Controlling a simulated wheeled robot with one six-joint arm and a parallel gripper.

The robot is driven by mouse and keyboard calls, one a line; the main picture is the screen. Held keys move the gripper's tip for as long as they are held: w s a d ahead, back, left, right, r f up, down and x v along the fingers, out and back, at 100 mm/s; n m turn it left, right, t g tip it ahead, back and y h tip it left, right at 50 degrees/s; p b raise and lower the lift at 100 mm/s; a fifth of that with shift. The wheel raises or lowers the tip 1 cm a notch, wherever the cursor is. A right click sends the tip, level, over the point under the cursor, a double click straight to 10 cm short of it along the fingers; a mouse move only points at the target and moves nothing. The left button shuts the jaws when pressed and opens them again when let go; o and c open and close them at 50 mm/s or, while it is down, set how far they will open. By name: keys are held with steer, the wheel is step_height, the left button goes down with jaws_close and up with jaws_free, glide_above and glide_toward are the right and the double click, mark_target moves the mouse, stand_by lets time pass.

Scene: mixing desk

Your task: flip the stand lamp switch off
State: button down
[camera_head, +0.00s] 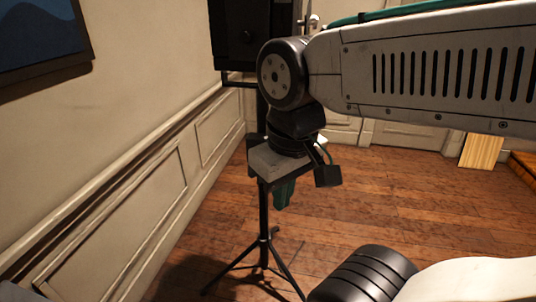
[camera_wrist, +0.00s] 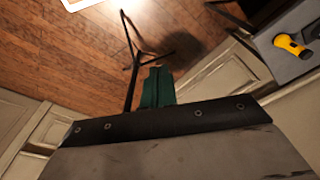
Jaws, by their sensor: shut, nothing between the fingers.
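A black tripod stand (camera_head: 263,232) stands on the wooden floor near the panelled wall, its upper pole partly hidden behind my wrist. It also shows in the wrist view (camera_wrist: 132,62). A dark box-shaped unit (camera_head: 238,38) is above, in line with the stand; I cannot tell whether it is the lamp head. No switch can be made out in either view. My gripper (camera_head: 283,194) points down with its green fingers together and empty. In the head view it overlaps the stand's pole; I cannot tell if they touch. The fingers also show in the wrist view (camera_wrist: 157,86).
The panelled wall (camera_head: 130,215) runs along the left, with a dark framed picture (camera_head: 40,38). Open wooden floor (camera_head: 410,205) lies to the right. In the wrist view, a yellow-and-black tool (camera_wrist: 291,45) lies on a grey surface (camera_wrist: 285,68).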

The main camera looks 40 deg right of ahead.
steer(key=w+d+f+n+g+h, duration=0.55)
steer(key=w+d+n+h, duration=0.5)
steer(key=d+h, duration=0.4)
steer(key=w+a+f+n+t, duration=0.3)
steer(key=w+f+n+t, duration=0.4)
steer(key=w+t, duration=0.1)
steer(key=w+a+f+n+t, duration=0.4)
steer(key=w+f+n+t, duration=0.3)
steer(key=w+n+t, duration=0.1)
steer(key=shift+f+h, duration=0.2)
steer(key=shift+h, duration=0.15)
steer(key=shift+w+d, duration=0.1)
steer(key=x, duration=1.4)
